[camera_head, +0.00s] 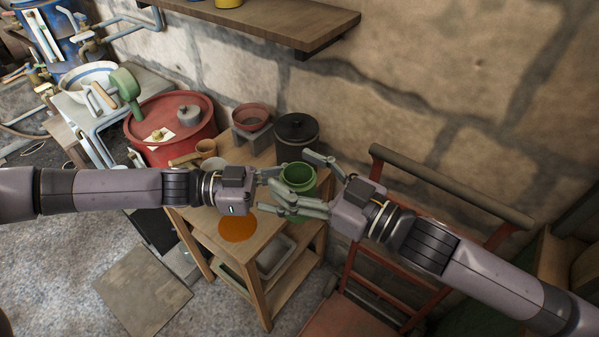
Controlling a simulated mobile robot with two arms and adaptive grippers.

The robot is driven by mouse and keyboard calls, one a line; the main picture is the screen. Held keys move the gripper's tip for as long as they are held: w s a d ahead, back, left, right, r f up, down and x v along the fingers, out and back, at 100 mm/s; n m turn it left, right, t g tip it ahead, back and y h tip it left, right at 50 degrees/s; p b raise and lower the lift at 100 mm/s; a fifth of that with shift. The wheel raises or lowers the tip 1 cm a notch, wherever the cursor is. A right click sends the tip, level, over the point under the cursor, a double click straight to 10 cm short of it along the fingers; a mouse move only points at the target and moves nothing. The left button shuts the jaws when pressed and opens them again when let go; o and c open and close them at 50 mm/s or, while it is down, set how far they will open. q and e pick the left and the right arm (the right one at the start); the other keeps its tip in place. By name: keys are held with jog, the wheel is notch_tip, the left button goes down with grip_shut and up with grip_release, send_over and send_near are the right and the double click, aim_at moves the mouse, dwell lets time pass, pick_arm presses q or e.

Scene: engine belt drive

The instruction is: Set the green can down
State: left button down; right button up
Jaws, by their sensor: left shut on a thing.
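The green can (298,178) is upright with an open top, between my two grippers above the right side of the small wooden table (262,230). My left gripper (277,186) comes from the left and is shut on the can's left side. My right gripper (309,183) comes from the right with its fingers spread wide, one behind the can and one in front of it. The fingers hide the can's lower part, so I cannot tell whether its base touches the table. A flat orange disc (238,229) lies on the table's front.
A black lidded pot (296,130), a reddish bowl on a grey block (251,118) and small cups (206,148) stand at the back. A red drum (172,126) is to the left. A red metal frame (440,187) stands at the right, before the stone wall.

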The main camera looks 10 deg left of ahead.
jog(key=c, duration=1.3)
pick_arm(q)
jog(key=c, duration=0.7)
grip_release()
pick_arm(e)
jog(key=shift+c, duration=0.2)
